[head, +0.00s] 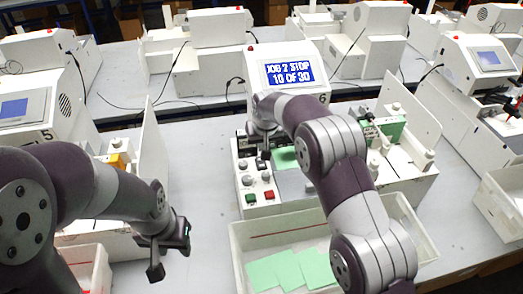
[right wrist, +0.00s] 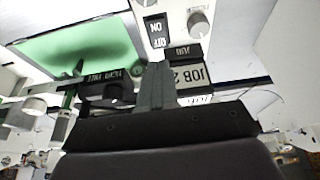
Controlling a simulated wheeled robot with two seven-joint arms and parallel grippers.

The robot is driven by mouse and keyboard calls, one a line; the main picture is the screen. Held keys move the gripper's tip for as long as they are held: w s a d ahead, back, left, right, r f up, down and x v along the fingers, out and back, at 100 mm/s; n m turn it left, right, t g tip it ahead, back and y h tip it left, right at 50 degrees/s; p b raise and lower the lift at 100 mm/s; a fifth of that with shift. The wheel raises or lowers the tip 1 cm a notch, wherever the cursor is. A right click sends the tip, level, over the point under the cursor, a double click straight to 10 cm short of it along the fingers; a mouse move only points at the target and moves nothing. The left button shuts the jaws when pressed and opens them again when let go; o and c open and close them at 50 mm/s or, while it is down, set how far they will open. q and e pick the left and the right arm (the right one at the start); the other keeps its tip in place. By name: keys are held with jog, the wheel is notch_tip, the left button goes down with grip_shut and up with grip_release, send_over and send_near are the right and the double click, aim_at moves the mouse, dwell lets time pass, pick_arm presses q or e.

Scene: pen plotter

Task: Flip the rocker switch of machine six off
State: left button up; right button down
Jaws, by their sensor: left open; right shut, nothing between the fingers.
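Machine six (head: 286,75) stands in the middle of the head view; its blue display reads "JOB 2 STOP 10 OF 30". Its control panel (head: 258,200) has knobs and a green and a red button. In the right wrist view a black rocker switch (right wrist: 157,27) shows upside down with ON and OFF lettering. My right gripper (head: 263,152) is shut and empty over the back of the panel. Its fingertips (right wrist: 156,68) appear close to the rocker's OFF end; I cannot tell whether they touch. My left gripper (head: 168,252) is open and empty, left of the machine.
A white tray (head: 240,238) with green sheets stands in front of machine six. Machine five (head: 30,105) is at the left and another machine (head: 478,75) at the right. In the right wrist view a "JOB 2" label (right wrist: 190,76) and a knob (right wrist: 198,24) lie beside the fingers.

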aim_at(262, 162)
jog(key=p+x, duration=0.1)
jog(key=x, duration=0.3)
jog(key=shift+d+f, duration=0.1)
jog(key=shift+f, duration=0.3)
jog(key=shift+f+p, duration=0.4)
jog(key=shift+f, duration=0.25)
jog(key=shift+w, duration=0.1)
